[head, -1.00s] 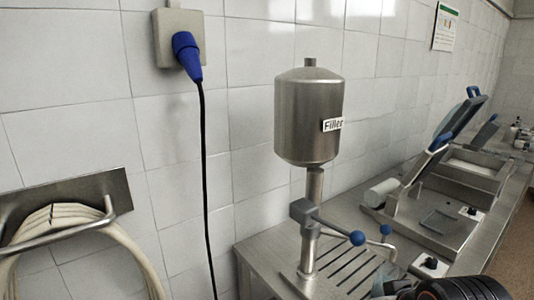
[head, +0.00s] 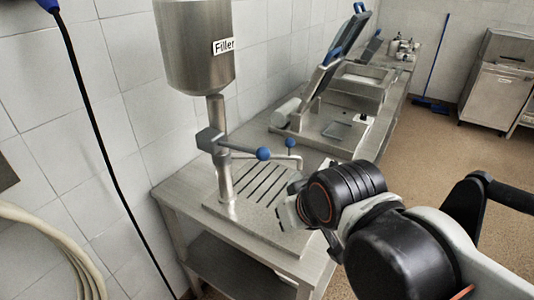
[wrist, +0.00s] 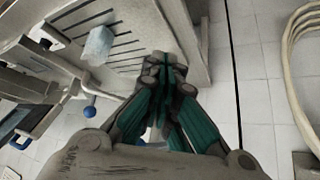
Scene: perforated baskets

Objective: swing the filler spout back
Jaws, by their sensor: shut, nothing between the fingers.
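The filler is a steel tank (head: 192,55) labelled "Filler" on a post at the left of the head view. A grey block on the post carries a lever with a blue ball (head: 263,154). In the head view my arm mostly hides the gripper.
A pale bluish block (wrist: 98,45) lies on the slotted tray in the wrist view. A sealing machine with a raised lid (head: 335,60) stands farther along the bench. A black cable (head: 100,140) and a coiled hose (head: 60,245) hang on the left wall. Open floor lies right.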

